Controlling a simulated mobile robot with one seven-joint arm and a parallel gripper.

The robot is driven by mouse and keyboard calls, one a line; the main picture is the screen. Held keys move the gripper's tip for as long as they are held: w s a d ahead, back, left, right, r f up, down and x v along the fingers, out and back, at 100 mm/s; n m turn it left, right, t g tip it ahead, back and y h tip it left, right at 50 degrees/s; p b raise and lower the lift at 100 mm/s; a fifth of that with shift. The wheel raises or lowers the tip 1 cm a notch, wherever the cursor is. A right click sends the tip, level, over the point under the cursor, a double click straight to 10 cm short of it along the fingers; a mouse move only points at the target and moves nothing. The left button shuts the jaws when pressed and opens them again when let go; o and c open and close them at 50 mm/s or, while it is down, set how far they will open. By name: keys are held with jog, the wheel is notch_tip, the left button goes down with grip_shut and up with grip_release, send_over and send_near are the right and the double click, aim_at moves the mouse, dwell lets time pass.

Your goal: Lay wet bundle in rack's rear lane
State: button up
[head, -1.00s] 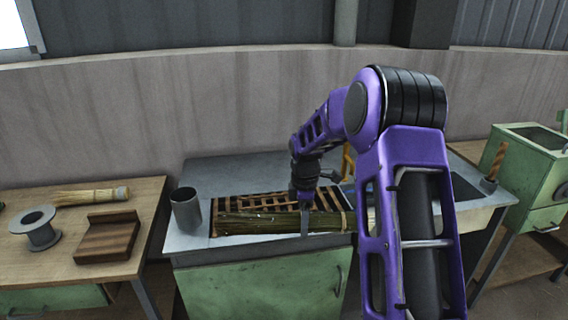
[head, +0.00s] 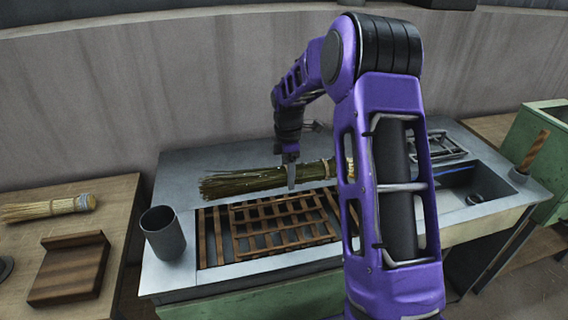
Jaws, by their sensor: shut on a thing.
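The wet bundle (head: 245,182) is a long sheaf of dark green-brown stalks lying crosswise, its loose ends to the left and a tie near its right end. My gripper (head: 291,178) is shut on it, with a grey finger showing on its near side. The wooden slatted rack (head: 283,240) is set in the metal counter. The bundle is at the rack's far edge in the picture; whether it rests there or hangs above is unclear. My arm hides the bundle's right end and the rack's right side.
A grey metal cup (head: 162,232) stands on the counter left of the rack. A sink (head: 470,185) with a wire rack (head: 437,147) is at the right. A wooden table at the left holds a straw broom head (head: 45,208) and a wooden block (head: 70,268).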

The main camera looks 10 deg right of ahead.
aim_at(288, 207)
jog(key=shift+f, duration=1.05)
jog(key=shift+f+b, duration=2.45)
jog(key=shift+f, duration=1.25)
jog(key=o, duration=1.5)
notch_tip(288, 207, up, 18)
jog(key=shift+f+p, duration=0.25)
jog(key=shift+p, duration=0.65)
